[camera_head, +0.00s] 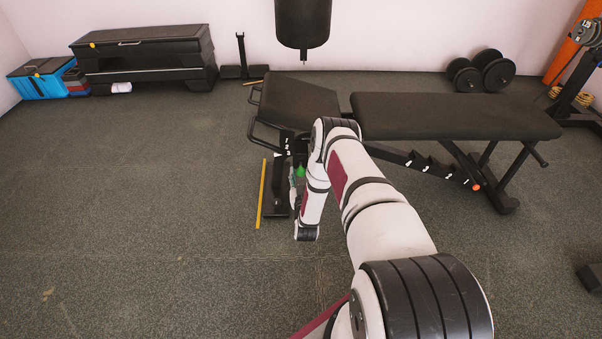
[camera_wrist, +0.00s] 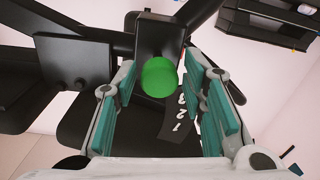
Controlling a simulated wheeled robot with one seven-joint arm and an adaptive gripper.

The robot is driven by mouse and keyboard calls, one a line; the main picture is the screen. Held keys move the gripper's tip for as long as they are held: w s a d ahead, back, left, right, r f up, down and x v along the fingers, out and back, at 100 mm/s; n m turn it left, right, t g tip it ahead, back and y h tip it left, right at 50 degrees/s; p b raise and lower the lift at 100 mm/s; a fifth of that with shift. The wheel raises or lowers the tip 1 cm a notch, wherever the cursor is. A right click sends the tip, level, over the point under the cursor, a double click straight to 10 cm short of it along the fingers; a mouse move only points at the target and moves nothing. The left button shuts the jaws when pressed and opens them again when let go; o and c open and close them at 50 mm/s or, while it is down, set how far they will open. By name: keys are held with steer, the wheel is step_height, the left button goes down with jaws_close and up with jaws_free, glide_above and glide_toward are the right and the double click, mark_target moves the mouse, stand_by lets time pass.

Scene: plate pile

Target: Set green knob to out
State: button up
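The green knob (camera_wrist: 159,77) is a round ball on a black bracket of the weight bench. In the wrist view it sits between the far ends of my gripper's two fingers, with a gap on both sides. My gripper (camera_wrist: 163,95) is open, its teal pads apart and nothing held. In the head view a small part of the green knob (camera_head: 300,171) shows beside my arm, under the bench frame. My gripper there is mostly hidden behind my arm. How deep the knob lies between the pads is hard to tell.
The black bench (camera_head: 455,117) has a tilted seat pad (camera_head: 300,98) and a numbered plate (camera_wrist: 180,117) close to the knob. A yellow strip (camera_head: 262,194) lies on the floor at left. Dumbbells (camera_head: 494,70) stand behind. The left floor is clear.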

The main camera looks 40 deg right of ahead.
stand_by(0.3)
steer(key=v, duration=1.2)
steer(key=shift+w, duration=0.15)
